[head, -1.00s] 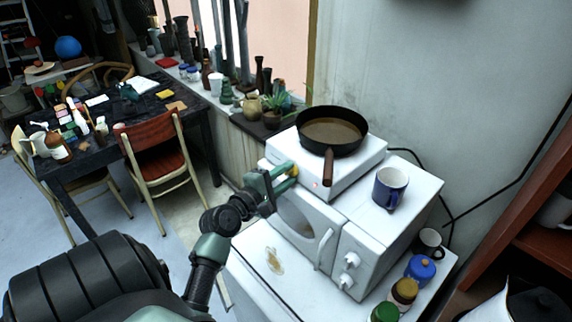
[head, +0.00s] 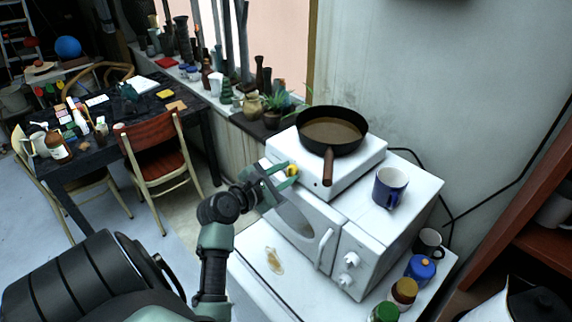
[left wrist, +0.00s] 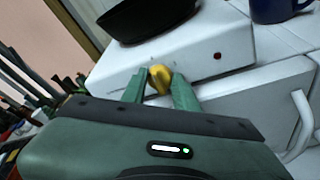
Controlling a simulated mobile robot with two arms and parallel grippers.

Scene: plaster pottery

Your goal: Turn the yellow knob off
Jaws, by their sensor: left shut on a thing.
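The yellow knob (head: 293,170) is on the front face of a white hot plate (head: 347,176), which stands on a white microwave. My left gripper (head: 287,172) reaches in from the left and is shut on the knob. In the left wrist view the knob (left wrist: 160,79) sits between the two green fingertips (left wrist: 162,75). A small dark red indicator (left wrist: 217,55) shows on the hot plate's face, to the right of the knob. My right gripper is not in view.
A black pan (head: 332,130) rests on the hot plate, its handle pointing toward the front. A blue mug (head: 390,188) stands on the microwave (head: 380,244). Several jars and a dark mug (head: 429,243) are at its right. A plant (head: 275,105) is behind, to the left.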

